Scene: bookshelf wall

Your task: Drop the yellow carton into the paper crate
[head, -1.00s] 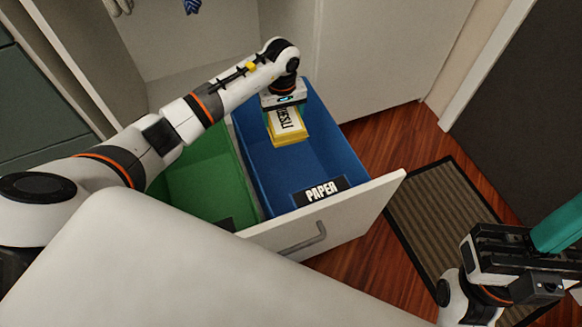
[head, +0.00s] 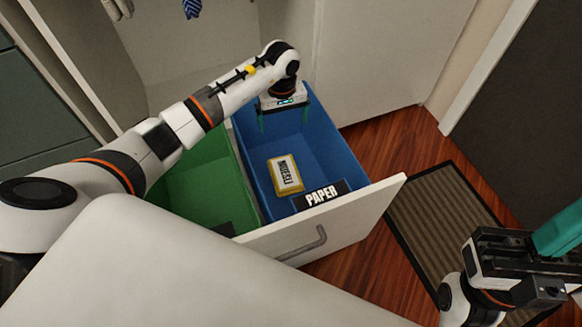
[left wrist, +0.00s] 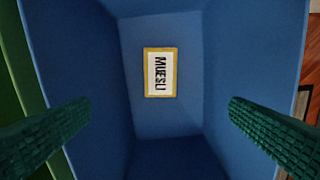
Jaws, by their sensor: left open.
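In the left wrist view the carton (left wrist: 160,73) lies on the crate's floor, apart from the fingers. My left gripper (head: 284,122) is open and empty over the back part of the crate. Its two green fingers stand wide apart in the left wrist view (left wrist: 160,125). My right gripper (head: 560,235) is at the lower right, with a teal part at the picture's edge; its fingertips are not clearly seen.
A green crate (head: 205,190) stands beside the blue one in the pulled-out drawer, whose white front (head: 345,222) has a grey handle. A striped mat (head: 440,215) lies on the wooden floor to the right. White cabinet panels stand behind.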

